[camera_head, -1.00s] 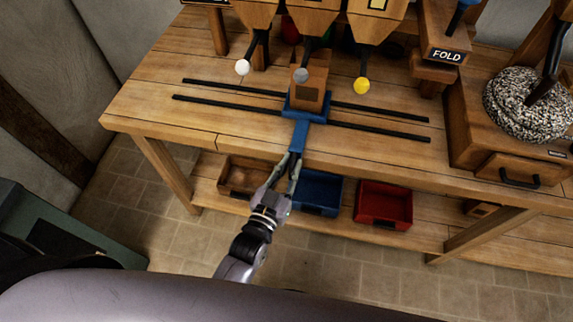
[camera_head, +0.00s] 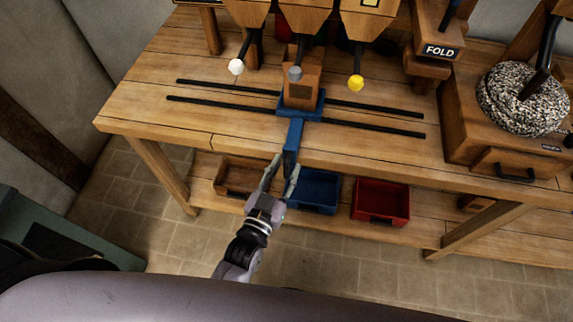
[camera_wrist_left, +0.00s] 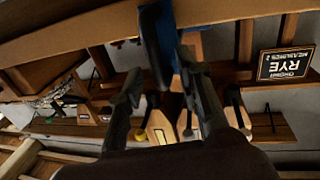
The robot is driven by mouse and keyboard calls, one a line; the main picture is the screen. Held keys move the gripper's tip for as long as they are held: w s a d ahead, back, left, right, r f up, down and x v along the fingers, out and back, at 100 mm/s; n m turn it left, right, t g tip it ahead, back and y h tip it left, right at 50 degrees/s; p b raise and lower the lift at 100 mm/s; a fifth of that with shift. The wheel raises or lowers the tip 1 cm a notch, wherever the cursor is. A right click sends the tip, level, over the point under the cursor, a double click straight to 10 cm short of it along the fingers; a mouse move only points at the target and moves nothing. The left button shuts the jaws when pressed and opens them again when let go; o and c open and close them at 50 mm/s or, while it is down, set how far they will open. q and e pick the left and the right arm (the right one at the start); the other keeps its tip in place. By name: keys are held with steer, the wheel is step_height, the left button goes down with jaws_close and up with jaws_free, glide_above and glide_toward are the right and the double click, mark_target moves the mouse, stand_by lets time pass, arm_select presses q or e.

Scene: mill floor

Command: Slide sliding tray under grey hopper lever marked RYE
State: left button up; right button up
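The blue sliding tray (camera_head: 315,112) sits across two black rails on the bench and carries a wooden box (camera_head: 301,92). Its blue handle (camera_head: 294,138) sticks out over the bench's front edge. The grey-knobbed lever (camera_head: 295,73) hangs at the box, in line with the tray; no RYE mark is legible on its hopper (camera_head: 308,18). My left gripper (camera_head: 279,173) is at the handle's front end, its fingers apart. In the left wrist view the handle (camera_wrist_left: 157,48) lies ahead between the spread fingers, not clamped. My right gripper is not in view.
A white-knobbed lever (camera_head: 236,67) hangs left and a yellow-knobbed one (camera_head: 356,83) right of the grey one. Wooden, blue (camera_head: 316,205) and red (camera_head: 381,220) bins stand on the shelf below.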

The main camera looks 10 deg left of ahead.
arm_select(q)
steer(key=v, duration=1.1)
steer(key=shift+f, duration=0.1)
steer(key=s+a+f+g, duration=0.1)
steer(key=s+f+g, duration=0.15)
steer(key=f, duration=0.65)
steer(key=s+a+f+g+y, duration=0.1)
steer(key=s+f+g, duration=0.15)
steer(key=f, duration=0.65)
steer(key=s+a+f+g, duration=0.1)
steer(key=s+f+g, duration=0.15)
steer(key=f, duration=0.75)
steer(key=s+a+f+g+y, duration=0.1)
steer(key=s+a+f+g, duration=0.3)
steer(key=s+f, duration=0.4)
steer(key=s+a+f+g+y, duration=0.2)
steer(key=s+a+f+g, duration=0.3)
steer(key=s, duration=0.5)
step_height(320, 180, down, 3)
steer(key=shift+a, duration=1.15)
